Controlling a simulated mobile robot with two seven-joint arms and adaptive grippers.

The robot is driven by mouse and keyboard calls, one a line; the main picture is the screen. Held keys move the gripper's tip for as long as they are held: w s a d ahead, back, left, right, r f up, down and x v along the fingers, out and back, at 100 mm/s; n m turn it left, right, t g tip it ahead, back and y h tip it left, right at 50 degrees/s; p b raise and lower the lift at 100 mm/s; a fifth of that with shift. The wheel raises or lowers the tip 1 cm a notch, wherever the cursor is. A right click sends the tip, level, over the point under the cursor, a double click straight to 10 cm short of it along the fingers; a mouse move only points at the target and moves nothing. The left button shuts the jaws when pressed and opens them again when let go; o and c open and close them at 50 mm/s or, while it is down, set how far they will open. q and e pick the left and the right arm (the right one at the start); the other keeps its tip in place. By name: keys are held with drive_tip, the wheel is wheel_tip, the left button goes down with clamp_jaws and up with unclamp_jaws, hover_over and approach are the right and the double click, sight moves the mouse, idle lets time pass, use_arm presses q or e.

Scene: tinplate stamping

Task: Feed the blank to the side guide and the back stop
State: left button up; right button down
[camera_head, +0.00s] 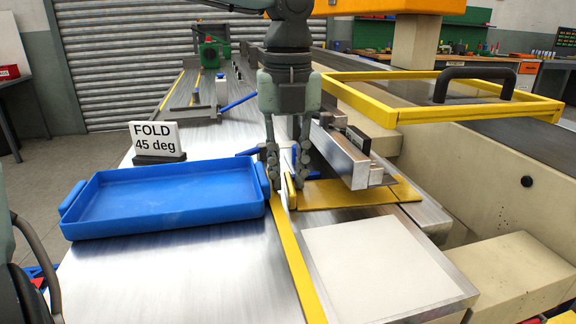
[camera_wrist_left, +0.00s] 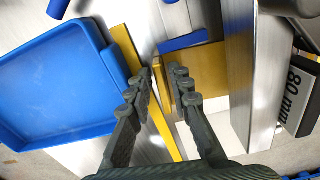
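My left gripper (camera_head: 287,178) points down in the middle of the head view, just right of the blue tray. Its fingers look parted around a thin upright yellow-edged piece (camera_head: 290,192); I cannot tell if they touch it. The fingertips also show in the left wrist view (camera_wrist_left: 162,82). A long yellow strip (camera_head: 297,262), likely the side guide, runs toward me along the table. A pale square sheet (camera_head: 375,262), possibly the blank, lies flat to its right. Steel blocks (camera_head: 340,158) stand over a yellow plate (camera_head: 352,193) beyond it; I cannot tell which part is the back stop. My right gripper is out of view.
The empty-looking blue tray (camera_head: 165,228) sits left of the strip. A "FOLD 45 deg" sign (camera_head: 155,138) stands behind it. A yellow frame with a black handle (camera_head: 475,84) overhangs the right side. An "80 mm" label (camera_wrist_left: 296,92) shows in the wrist view. Bare table lies before the tray.

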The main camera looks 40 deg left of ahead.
use_arm(q)
clamp_jaws()
drive_tip(key=shift+f+n+b, duration=0.1)
drive_tip(key=shift+n+b, duration=0.4)
drive_tip(key=shift+b, duration=0.35)
drive_tip(key=shift+s+a, duration=0.3)
drive_tip(key=shift+a, duration=0.05)
idle(0.8)
